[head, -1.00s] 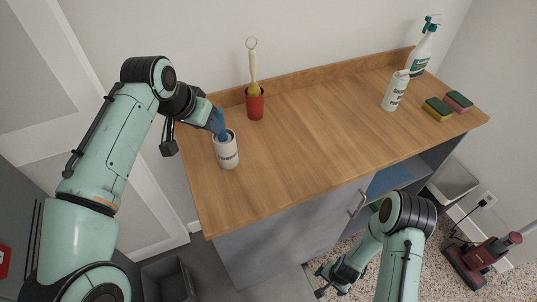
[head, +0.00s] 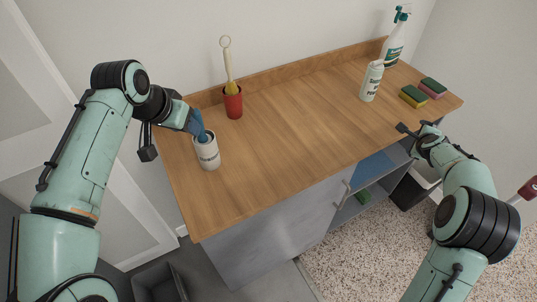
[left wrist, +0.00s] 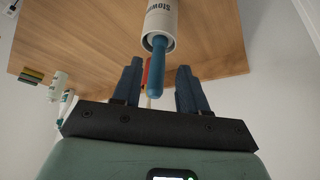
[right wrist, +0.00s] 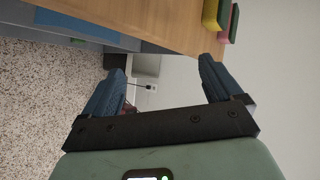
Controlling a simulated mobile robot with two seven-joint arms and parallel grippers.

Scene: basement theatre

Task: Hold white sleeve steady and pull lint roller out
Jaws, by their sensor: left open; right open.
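The white sleeve (head: 208,157) with dark lettering stands upright near the left end of the wooden counter. The lint roller is in it, with its blue handle (left wrist: 159,70) sticking out of the open end; the rest is hidden inside. My left gripper (head: 197,127) is open at the handle. In the left wrist view the handle end lies between the two spread fingers (left wrist: 158,72), with gaps on both sides. My right gripper (head: 421,129) is open and empty by the counter's right front edge, far from the sleeve. It also shows in the right wrist view (right wrist: 160,75).
A red cup (head: 233,105) holding a long-handled tool stands just behind the sleeve. A white bottle (head: 371,82), a spray bottle (head: 395,42) and two sponges (head: 422,92) stand at the far right. The middle of the counter (head: 290,120) is clear. An open cabinet bay (head: 370,180) lies below.

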